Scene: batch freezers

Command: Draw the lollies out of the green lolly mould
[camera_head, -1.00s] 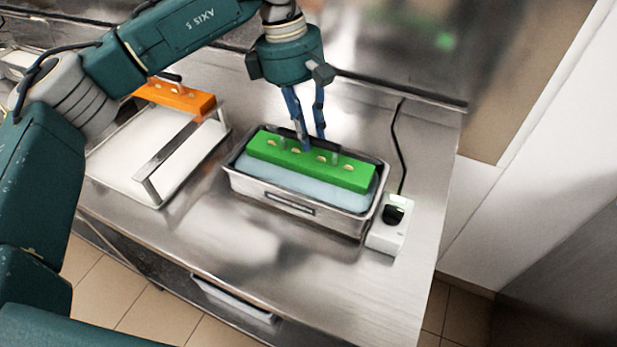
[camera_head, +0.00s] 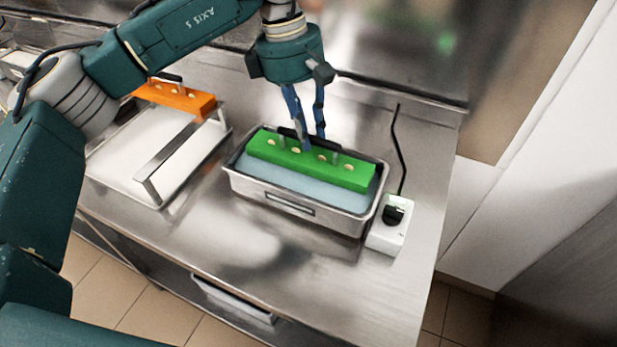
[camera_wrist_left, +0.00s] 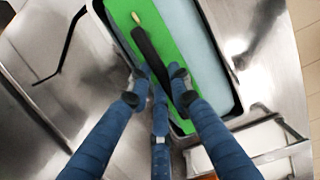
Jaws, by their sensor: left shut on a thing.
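The green lolly mould (camera_head: 262,152) sits in a steel basin (camera_head: 232,181) filled with pale blue liquid (camera_head: 295,184). Several pale lolly stick ends (camera_head: 321,158) show in its top. A black bar handle (camera_head: 330,149) on metal posts runs along the mould, and it also shows in the left wrist view (camera_wrist_left: 147,46). My left gripper (camera_head: 313,146) reaches down from above and is shut on this handle; its blue fingers straddle the bar in the left wrist view (camera_wrist_left: 157,84). The lollies' bodies are hidden inside the mould. My right gripper is out of view.
An orange mould (camera_head: 178,98) with a similar handle lies at the back of a white-surfaced tray (camera_head: 128,160) with a raised metal handle, on the left. The steel counter's front (camera_head: 330,283) is clear.

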